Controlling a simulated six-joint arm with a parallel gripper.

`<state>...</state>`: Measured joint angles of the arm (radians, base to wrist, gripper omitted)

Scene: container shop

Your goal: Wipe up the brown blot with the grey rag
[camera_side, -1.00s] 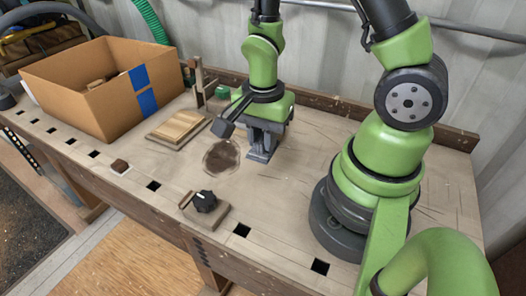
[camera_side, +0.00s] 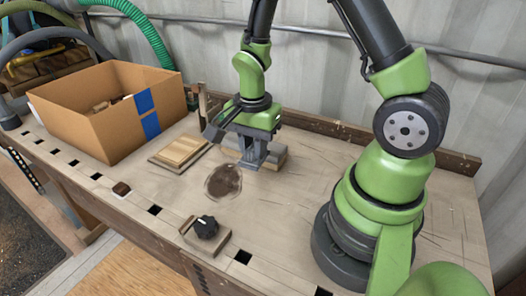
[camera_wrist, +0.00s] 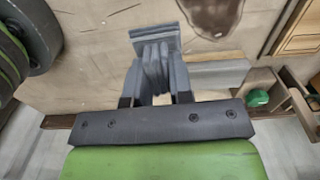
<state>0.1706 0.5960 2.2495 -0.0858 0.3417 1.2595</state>
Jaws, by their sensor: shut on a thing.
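The brown blot (camera_side: 223,182) is a dark round stain on the bench, in front of and a little left of my gripper (camera_side: 254,152). It also shows at the top of the wrist view (camera_wrist: 213,14), cut off by the edge. My gripper points down and is shut on the grey rag (camera_wrist: 155,64), which hangs in folds between the fingers with its flared lower end spread out. In the side view the rag's lower end (camera_side: 250,165) is low over the bench beside the blot. I cannot tell whether it touches the wood.
A cardboard box (camera_side: 118,130) with blue tape stands at the left. A wooden board (camera_side: 180,152) lies left of my gripper. A black knob on a block (camera_side: 206,228) sits near the front edge, which has square holes.

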